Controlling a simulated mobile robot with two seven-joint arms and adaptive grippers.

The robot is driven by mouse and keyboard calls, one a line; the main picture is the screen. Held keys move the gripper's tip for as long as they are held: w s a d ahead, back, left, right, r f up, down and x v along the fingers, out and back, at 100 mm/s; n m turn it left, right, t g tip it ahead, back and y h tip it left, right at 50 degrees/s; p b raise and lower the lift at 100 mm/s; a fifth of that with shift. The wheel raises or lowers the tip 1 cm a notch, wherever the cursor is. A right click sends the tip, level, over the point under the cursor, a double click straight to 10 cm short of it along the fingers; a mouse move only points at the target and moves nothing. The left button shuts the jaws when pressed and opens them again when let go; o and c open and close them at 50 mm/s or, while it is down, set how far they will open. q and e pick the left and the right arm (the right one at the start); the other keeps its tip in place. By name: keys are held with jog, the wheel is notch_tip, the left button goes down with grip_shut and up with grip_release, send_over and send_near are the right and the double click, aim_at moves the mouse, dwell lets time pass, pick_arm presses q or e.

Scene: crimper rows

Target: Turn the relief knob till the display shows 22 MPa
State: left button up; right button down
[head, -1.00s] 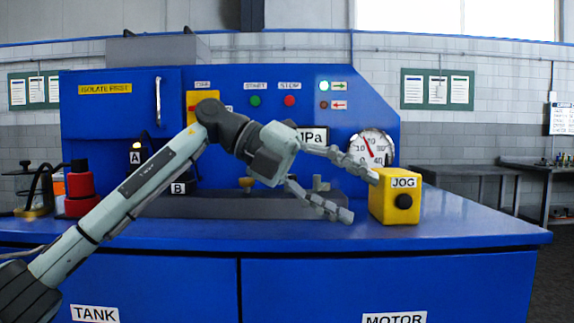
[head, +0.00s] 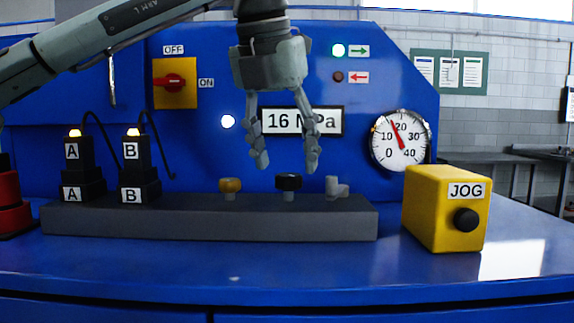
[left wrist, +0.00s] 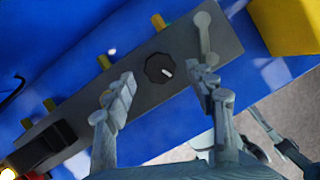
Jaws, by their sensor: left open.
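The display (head: 290,121) reads 16 MPa; a finger partly covers its unit. A black round knob (head: 288,183) with no readable label stands on the dark grey block, between a yellow knob (head: 230,185) and a grey lever (head: 333,187). My left gripper (head: 286,166) points down, open and empty, with its fingertips just above the black knob. In the left wrist view the black knob (left wrist: 159,69), with a white mark, lies ahead between the open fingertips, apart from them. Pale jointed parts at that view's lower right may be my right gripper; its state is unclear.
The grey block (head: 210,222) also carries plugs marked A (head: 79,160) and B (head: 133,160) with cables. A yellow JOG box (head: 432,210) stands right of it. The dial gauge (head: 400,141) points a little below 20. The blue bench front is clear.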

pick_arm(q)
jog(key=shift+x, duration=1.25)
jog(key=c, duration=1.2)
